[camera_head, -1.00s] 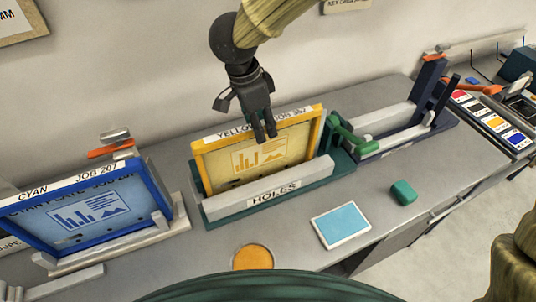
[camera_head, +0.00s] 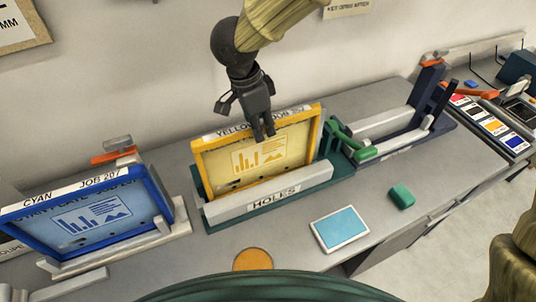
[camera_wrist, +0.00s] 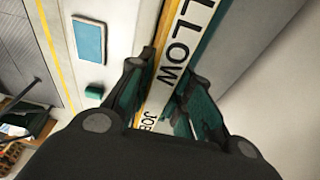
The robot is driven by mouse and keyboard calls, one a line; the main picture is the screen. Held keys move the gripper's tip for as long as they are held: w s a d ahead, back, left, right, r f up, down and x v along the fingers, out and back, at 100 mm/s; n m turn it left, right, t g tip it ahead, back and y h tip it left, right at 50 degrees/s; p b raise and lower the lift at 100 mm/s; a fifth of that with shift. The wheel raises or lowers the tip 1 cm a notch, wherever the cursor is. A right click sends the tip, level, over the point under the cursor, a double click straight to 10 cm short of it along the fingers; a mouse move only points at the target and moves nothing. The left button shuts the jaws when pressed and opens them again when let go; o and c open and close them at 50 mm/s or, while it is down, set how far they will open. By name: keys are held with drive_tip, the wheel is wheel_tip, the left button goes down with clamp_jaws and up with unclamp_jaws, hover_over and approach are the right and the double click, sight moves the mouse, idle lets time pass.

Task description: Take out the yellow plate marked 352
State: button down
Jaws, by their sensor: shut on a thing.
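The yellow plate (camera_head: 258,160) stands upright in a green holder with a grey front bar marked HOLES (camera_head: 270,197). Its white top label reads YELLOW and JOB, with the number partly hidden by my fingers in the head view. My gripper (camera_head: 264,132) is above the plate with its fingers down over the top edge, right of the middle. In the wrist view my gripper (camera_wrist: 165,105) has one finger on each side of the labelled top edge (camera_wrist: 178,45). It is shut on the plate. The plate's lower edge is hidden behind the grey bar.
A blue plate (camera_head: 90,215) marked CYAN JOB 207 stands in a holder at left. A light-blue card (camera_head: 340,228), green block (camera_head: 401,196) and orange disc (camera_head: 252,259) lie in front.

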drive_tip(key=shift+r+p, duration=2.85)
drive_tip(key=shift+r, duration=1.9)
